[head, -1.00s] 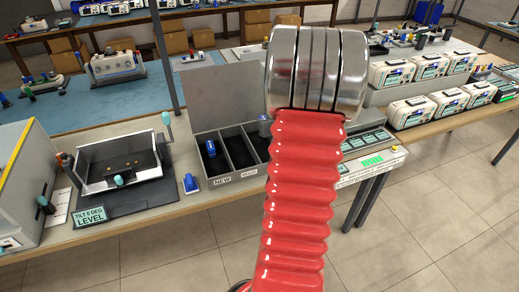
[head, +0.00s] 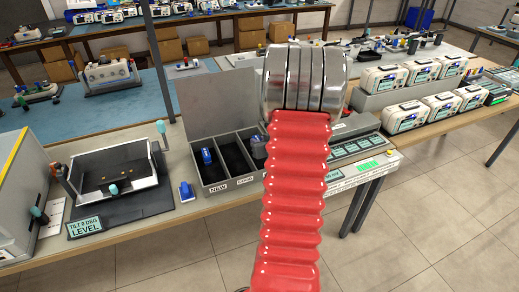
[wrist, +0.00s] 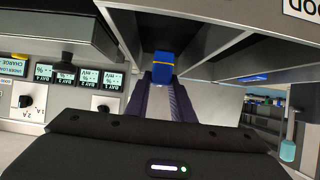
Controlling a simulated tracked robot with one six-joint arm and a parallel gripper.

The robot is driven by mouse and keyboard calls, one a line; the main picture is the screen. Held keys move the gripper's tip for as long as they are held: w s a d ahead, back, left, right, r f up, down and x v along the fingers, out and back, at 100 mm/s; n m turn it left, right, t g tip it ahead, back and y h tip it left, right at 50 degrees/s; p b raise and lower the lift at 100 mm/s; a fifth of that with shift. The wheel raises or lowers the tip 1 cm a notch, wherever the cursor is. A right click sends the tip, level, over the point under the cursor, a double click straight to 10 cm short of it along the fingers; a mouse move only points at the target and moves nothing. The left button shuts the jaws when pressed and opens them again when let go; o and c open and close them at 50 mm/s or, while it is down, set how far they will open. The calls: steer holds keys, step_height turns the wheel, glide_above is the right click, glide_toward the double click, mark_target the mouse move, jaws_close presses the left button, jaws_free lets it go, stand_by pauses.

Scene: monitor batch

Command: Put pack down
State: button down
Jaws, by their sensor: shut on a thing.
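My gripper (wrist: 165,95) is shut on a blue pack (wrist: 163,65) with a yellow band, seen at the fingertips in the wrist view. The pack is at the compartment beside the one labelled GOOD; whether it touches the floor there I cannot tell. Another blue pack (head: 206,156) stands in the NEW compartment. One more blue pack (head: 186,191) lies on the table left of the bin.
Right of the bin is a charger panel (head: 355,150) with several small displays. White monitors (head: 405,117) stand in rows farther right. The bin's dividers and walls are close around the pack.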

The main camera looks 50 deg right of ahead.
steer(key=shift+f, duration=1.85)
steer(key=shift+f, duration=0.1)
steer(key=c, duration=1.5)
jaws_free()
steer(key=shift+c, duration=0.2)
steer(key=shift+s, duration=0.1)
steer(key=v, duration=1.2)
